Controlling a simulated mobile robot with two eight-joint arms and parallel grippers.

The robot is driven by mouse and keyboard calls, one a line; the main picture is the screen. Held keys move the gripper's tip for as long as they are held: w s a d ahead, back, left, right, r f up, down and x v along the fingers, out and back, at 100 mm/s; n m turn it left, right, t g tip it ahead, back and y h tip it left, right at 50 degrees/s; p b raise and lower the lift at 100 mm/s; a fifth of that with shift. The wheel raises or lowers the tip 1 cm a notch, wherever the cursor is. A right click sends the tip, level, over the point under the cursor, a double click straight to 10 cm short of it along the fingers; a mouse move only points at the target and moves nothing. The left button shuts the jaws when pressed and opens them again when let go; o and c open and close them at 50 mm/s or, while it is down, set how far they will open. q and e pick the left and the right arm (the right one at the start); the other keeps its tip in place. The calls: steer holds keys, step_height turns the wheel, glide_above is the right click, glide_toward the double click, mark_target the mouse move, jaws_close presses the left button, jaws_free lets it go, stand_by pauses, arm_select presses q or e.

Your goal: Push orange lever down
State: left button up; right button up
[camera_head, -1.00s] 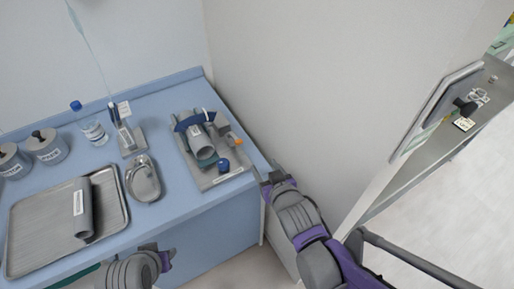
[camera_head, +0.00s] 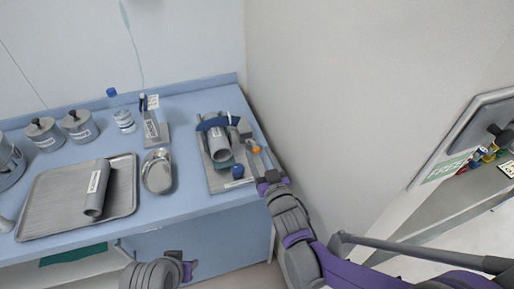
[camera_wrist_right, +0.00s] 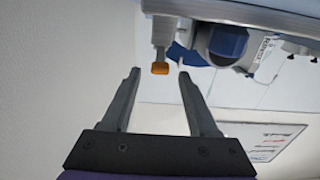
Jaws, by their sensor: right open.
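The orange lever tip (camera_head: 256,149) is on the right side of a device (camera_head: 219,145) with a grey cylinder and a blue band, mounted on a grey board (camera_head: 220,184). My right gripper (camera_head: 264,163) is open and empty, close to the lever at the board's right edge. In the right wrist view the orange tip (camera_wrist_right: 160,68) appears between the two open fingertips (camera_wrist_right: 158,73), at about their height in the picture; I see no clear contact. My left gripper (camera_head: 188,268) is low at the bottom edge, its fingers too small to tell.
The blue counter (camera_head: 190,197) also holds a metal tray (camera_head: 122,175) with a grey cylinder, a kidney dish (camera_head: 158,182), a bottle (camera_head: 124,121), a pen stand (camera_head: 155,132) and lidded jars (camera_head: 79,127). A white wall (camera_head: 350,90) stands close on the right.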

mark_target(258, 151)
steer(key=shift+x, duration=1.7)
steer(key=shift+d, duration=0.1)
jaws_close()
